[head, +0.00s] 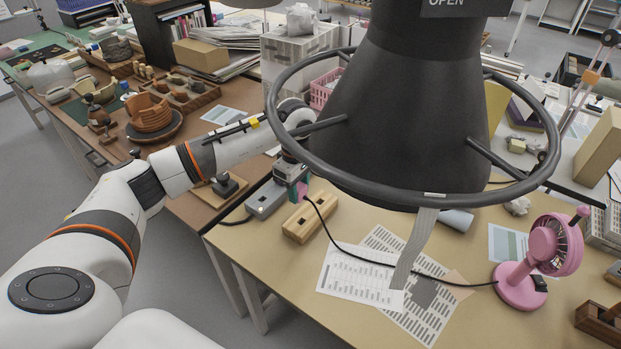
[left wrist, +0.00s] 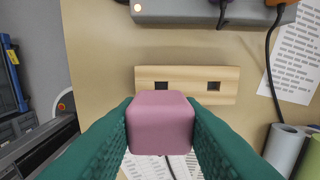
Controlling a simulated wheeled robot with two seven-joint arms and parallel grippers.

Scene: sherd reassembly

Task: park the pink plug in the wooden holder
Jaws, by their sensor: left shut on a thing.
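The pink plug (left wrist: 160,123) is a block held between the green fingers of my left gripper (left wrist: 160,105). In the head view my left gripper (head: 291,172) is over the near table, and a little of the pink plug (head: 303,189) shows below it. The wooden holder (head: 310,219) lies on the table just below and to the right. In the left wrist view the wooden holder (left wrist: 186,73) shows two dark square openings; the plug overlaps its lower edge in the picture. I cannot tell the gap between them. My right gripper is not in view.
A grey power strip (head: 266,200) lies left of the holder. A black cable runs across printed sheets (head: 350,278) to a pink fan (head: 533,259). A large black hood with a ring (head: 425,110) hangs over the table.

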